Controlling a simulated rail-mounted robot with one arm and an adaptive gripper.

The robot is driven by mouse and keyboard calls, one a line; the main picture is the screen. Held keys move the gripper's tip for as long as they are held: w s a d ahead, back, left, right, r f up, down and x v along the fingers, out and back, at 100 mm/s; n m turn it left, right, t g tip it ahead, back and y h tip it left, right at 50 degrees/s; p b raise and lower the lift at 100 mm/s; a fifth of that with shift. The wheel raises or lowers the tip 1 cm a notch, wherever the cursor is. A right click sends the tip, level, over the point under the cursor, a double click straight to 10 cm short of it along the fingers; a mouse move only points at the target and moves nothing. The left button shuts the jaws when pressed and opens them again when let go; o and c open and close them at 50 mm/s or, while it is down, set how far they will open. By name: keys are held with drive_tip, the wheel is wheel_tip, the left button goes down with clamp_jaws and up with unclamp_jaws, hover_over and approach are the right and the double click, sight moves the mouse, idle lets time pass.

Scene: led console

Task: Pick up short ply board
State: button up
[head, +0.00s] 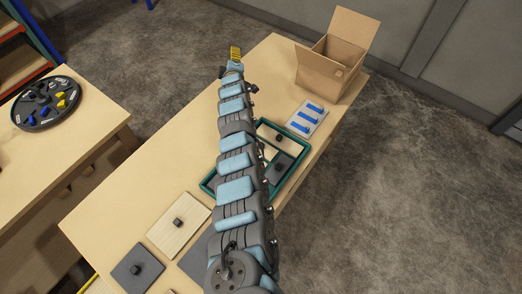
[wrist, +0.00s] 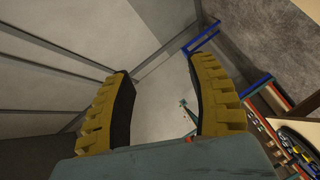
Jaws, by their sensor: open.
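A light ply board (head: 165,236) with a dark knob lies flat at the near left of the table. Another pale wooden board (head: 268,132) with a dark knob lies in the green-rimmed tray, partly hidden by my arm. I cannot tell for sure which of the two is the short one. My gripper (head: 235,52) is raised over the far end of the table, away from both boards. In the wrist view my gripper (wrist: 165,100) has its yellow fingers wide apart with nothing between them, facing the wall and floor.
A dark square board (head: 125,272) and a grey board (head: 192,264) lie near the ply board. The green tray (head: 208,186) also holds a dark piece. A blue-handled panel (head: 306,119) and an open cardboard box (head: 322,70) stand farther back. A round parts tray (head: 45,103) is on the left table.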

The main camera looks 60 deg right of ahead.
drive_tip(key=s+d+f+m+g+y+b, duration=0.1)
drive_tip(key=s+d+f+m+g+y, duration=0.2)
drive_tip(key=s, duration=0.6)
drive_tip(key=s+d+f+m+g+b, duration=0.1)
drive_tip(key=s+d+f+g+b, duration=0.15)
drive_tip(key=s+f, duration=0.45)
drive_tip(key=s+a+f+y+b, duration=0.1)
drive_tip(key=s+a+f+y, duration=0.25)
drive_tip(key=s, duration=0.45)
drive_tip(key=a+f+t+y+b, duration=0.1)
drive_tip(key=a+f+y+b, duration=0.15)
drive_tip(key=a+y, duration=0.65)
drive_tip(key=h+b, duration=0.2)
drive_tip(key=h, duration=0.1)
hover_over(261, 144)
drive_tip(key=s, duration=0.4)
drive_tip(key=shift+m, duration=0.3)
drive_tip(key=f, duration=1)
drive_tip(key=shift+w+a+f, duration=0.1)
drive_tip(key=shift+w+f, duration=0.1)
drive_tip(key=shift+w, duration=0.05)
drive_tip(key=shift+w+b+x, duration=0.25)
drive_tip(key=shift+b+x, duration=0.05)
drive_tip(key=shift+x, duration=1.4)
drive_tip(key=shift+w+b+x, duration=0.25)
drive_tip(key=shift+b+x, duration=0.05)
drive_tip(key=shift+x, duration=1.45)
drive_tip(key=shift+r, duration=0.25)
clamp_jaws()
